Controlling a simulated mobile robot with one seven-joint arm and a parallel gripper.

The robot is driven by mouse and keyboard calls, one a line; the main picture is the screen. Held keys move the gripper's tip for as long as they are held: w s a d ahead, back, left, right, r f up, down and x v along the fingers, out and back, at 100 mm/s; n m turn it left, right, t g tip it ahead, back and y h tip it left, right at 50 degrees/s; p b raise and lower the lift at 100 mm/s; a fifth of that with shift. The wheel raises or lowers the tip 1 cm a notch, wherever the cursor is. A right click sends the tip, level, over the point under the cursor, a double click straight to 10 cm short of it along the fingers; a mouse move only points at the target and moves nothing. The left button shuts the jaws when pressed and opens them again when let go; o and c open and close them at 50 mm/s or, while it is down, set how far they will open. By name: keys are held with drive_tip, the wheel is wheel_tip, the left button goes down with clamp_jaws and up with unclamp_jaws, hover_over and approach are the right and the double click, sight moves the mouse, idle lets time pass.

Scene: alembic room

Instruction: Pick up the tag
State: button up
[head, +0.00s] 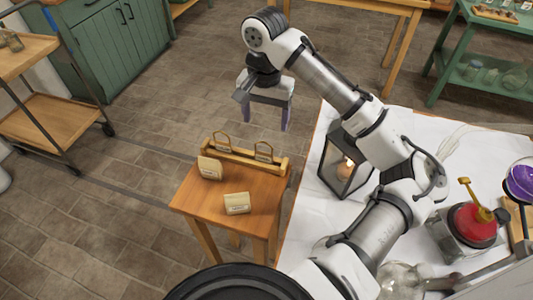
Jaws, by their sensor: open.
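Two small cream tag-like pieces sit on a small wooden table (190,205). One tag (237,204) is near the table's front middle, with a darker printed patch on its face. The other tag (210,168) is near the left end of a wooden rack (245,158). The picture does not show which one is meant. My gripper (265,114) is open and empty, pointing down. In the picture it appears above and beyond the rack, apart from both tags.
The rack has two upright loops along the table's back. To the right, a white-covered table (310,225) holds a lantern (345,165), a red vessel (472,224) and glassware. A wooden cart (55,100) stands at left. Tiled floor lies open left of the small table.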

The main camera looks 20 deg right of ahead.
hover_over(264, 153)
wheel_tip(264, 153, down, 6)
drive_tip(key=shift+w+f+p, duration=0.15)
drive_tip(key=shift+f+p, duration=0.4)
drive_tip(key=shift+f, duration=2.35)
drive_tip(key=c, duration=1)
drive_tip(key=shift+c, duration=0.2)
drive_tip(key=shift+r, duration=0.15)
